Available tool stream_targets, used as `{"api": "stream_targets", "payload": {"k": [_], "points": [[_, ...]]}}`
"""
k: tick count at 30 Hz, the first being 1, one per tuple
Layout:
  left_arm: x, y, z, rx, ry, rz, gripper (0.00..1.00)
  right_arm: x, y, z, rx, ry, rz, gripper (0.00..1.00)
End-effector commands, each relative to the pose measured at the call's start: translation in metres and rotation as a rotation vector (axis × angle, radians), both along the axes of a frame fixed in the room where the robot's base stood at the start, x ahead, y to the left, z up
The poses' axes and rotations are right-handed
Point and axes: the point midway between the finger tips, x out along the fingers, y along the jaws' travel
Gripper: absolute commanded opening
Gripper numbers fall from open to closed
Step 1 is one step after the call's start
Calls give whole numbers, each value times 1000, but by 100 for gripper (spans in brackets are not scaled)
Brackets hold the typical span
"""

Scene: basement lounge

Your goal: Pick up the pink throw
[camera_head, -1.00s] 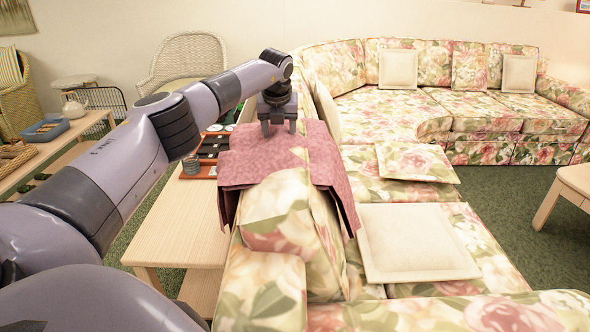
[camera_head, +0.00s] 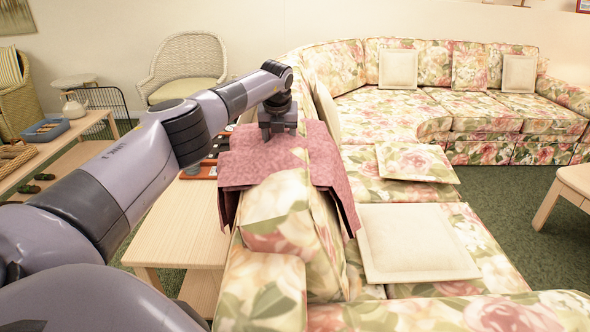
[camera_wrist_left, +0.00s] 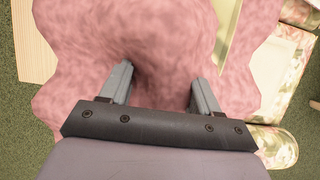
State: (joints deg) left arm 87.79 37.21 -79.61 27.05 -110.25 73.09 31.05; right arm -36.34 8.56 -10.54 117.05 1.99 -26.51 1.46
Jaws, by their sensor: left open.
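The pink throw (camera_head: 268,160) lies draped over the back of the floral sofa (camera_head: 283,207), hanging down on both sides. My left gripper (camera_head: 278,134) points down at the throw's far part. In the left wrist view the throw (camera_wrist_left: 150,30) fills most of the picture. The left gripper's two fingers (camera_wrist_left: 162,85) are spread apart over the cloth, with a dark fold between them. I cannot tell whether the fingertips touch the cloth. My right gripper is not in view.
A light wooden table (camera_head: 185,222) stands left of the sofa back, with a reddish tray (camera_head: 203,170) on it, partly hidden by my arm. Cushions (camera_head: 414,243) lie on the sofa seat. A wicker chair (camera_head: 185,62) stands behind.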

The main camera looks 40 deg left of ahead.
Motion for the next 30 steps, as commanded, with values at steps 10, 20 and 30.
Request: {"api": "stream_targets", "payload": {"k": [10, 20, 30], "points": [[0, 0, -2, 1, -1, 0, 62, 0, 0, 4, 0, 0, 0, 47], [0, 0, -2, 0, 0, 0, 3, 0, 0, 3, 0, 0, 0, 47], [0, 0, -2, 0, -3, 0, 0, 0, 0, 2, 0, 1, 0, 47]]}}
